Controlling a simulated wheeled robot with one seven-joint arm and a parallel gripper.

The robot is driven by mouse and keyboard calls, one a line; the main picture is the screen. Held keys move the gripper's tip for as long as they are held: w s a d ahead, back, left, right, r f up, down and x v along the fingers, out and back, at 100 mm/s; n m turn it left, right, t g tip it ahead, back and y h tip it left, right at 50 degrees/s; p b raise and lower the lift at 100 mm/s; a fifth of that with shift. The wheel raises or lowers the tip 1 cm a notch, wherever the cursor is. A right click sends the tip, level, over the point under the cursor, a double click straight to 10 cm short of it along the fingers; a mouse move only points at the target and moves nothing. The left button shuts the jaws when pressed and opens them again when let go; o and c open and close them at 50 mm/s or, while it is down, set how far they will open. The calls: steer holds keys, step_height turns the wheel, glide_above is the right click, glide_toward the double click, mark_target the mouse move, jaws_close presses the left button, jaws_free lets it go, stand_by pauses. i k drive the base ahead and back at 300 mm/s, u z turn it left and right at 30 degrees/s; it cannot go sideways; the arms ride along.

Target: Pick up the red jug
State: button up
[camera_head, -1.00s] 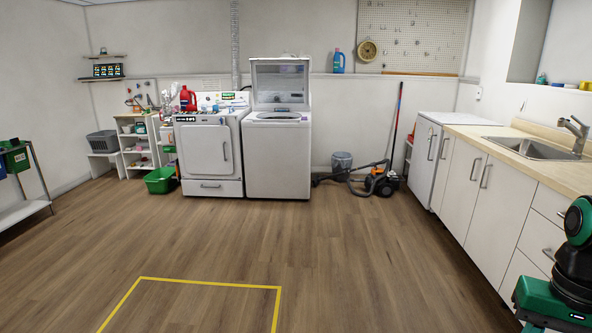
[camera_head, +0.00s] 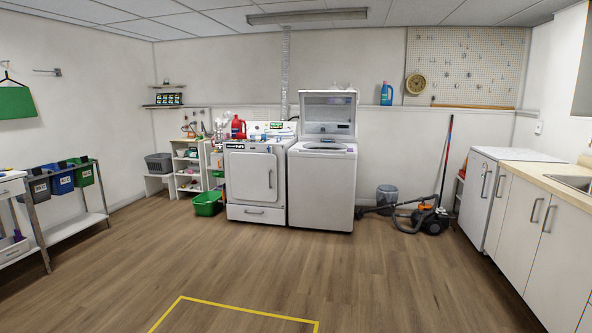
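A red jug (camera_head: 238,128) stands upright on the left part of the white dryer's top, against the back wall, across the room from me. It looks like a detergent bottle. Its lower end is close to the dryer's control panel. My gripper is not in view, and nothing touches the jug that I can see.
The dryer (camera_head: 251,179) stands beside a washer (camera_head: 322,180) with its lid up. A green basket (camera_head: 208,203) sits on the floor left of the dryer. A vacuum cleaner (camera_head: 432,219) stands at right. The wooden floor (camera_head: 290,265) before the dryer is clear, with yellow tape.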

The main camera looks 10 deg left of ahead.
mark_target(236, 125)
steer(key=u, duration=0.3)
steer(key=i, duration=1.2)
steer(key=u, duration=0.7)
steer(key=i, duration=1.35)
steer(key=u, duration=0.25)
steer(key=i, duration=3)
steer(key=z, duration=0.55)
steer(key=i, duration=1.15)
steer(key=z, duration=0.3)
